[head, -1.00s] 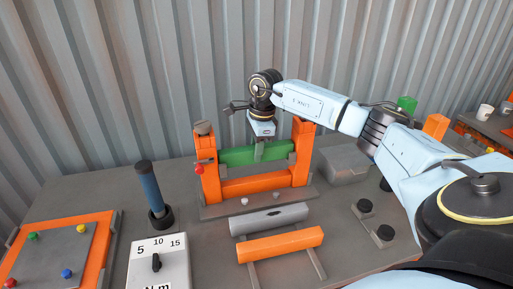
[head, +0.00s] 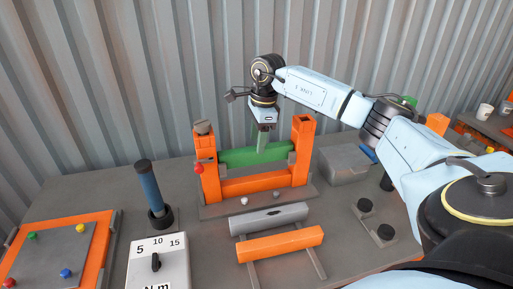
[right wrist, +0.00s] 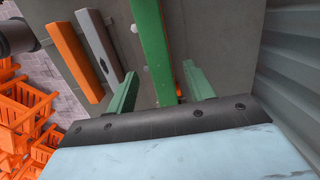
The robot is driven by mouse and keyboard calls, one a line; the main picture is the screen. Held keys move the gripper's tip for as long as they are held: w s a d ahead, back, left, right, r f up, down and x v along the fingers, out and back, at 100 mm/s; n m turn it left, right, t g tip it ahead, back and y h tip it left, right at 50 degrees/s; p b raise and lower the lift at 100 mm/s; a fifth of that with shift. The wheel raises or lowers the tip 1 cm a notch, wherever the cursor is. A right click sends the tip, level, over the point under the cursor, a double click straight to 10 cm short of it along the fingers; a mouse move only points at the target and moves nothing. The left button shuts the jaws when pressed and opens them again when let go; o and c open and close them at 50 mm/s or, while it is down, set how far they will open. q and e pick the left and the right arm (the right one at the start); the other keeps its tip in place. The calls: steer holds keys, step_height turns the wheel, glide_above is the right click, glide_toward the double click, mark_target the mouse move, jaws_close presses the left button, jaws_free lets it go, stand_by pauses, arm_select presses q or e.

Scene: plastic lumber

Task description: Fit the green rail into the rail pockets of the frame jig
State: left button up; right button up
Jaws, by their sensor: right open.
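The green rail (head: 240,157) lies level across the frame jig (head: 210,183), between its two orange uprights, above a lower orange crossbar. Its ends meet the uprights, but I cannot tell how deeply they sit in the pockets. My right gripper (head: 263,145) is open just above the rail, right of its middle. In the right wrist view, the rail (right wrist: 152,45) runs between the spread green fingers (right wrist: 160,85), with gaps on both sides. My left gripper is not in view.
A grey bar (head: 270,219) and an orange bar (head: 280,244) lie in front of the jig. A blue-handled tool (head: 150,189) stands left, behind a dial box (head: 158,270). A grey box (head: 343,164) and black knobs (head: 385,233) are on the right. A corrugated wall (head: 120,80) stands behind.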

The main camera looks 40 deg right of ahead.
step_height(320, 180, up, 9)
steer(key=shift+s+d+r, duration=0.15)
steer(key=shift+s+d, duration=0.1)
steer(key=shift+d, duration=0.2)
stand_by(0.4)
